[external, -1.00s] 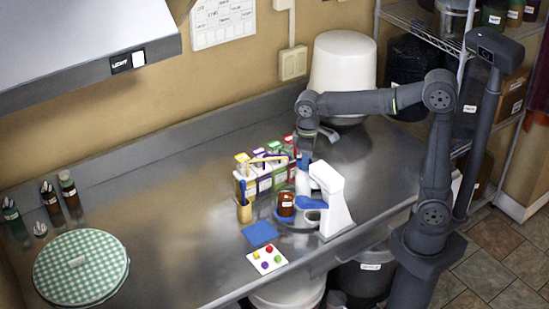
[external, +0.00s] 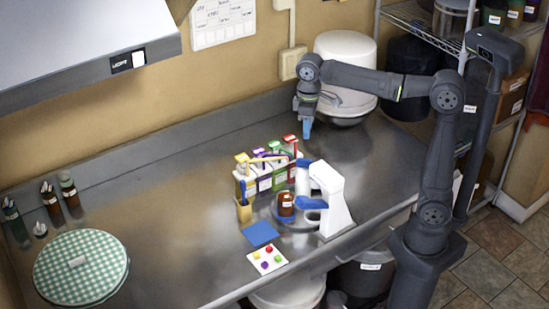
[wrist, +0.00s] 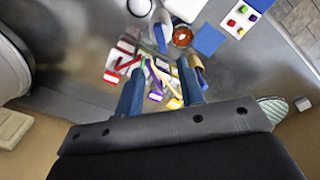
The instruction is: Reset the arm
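My gripper (external: 307,128) hangs in the air, pointing down, above the back of the steel counter and behind the row of coloured boxes (external: 265,181). In the wrist view my gripper (wrist: 160,68) shows two blue fingers spread apart, with nothing held between them. The coloured boxes (wrist: 122,62) show beyond the fingers, well below. A white machine with blue parts (external: 333,205) stands in front, with a brown labelled jar (external: 286,204) on it.
A white bucket (external: 345,68) stands close behind my arm at the wall. A blue pad (external: 260,234), a white card with coloured dots (external: 267,260) and a wooden holder (external: 244,211) lie forward. The counter's left middle is clear.

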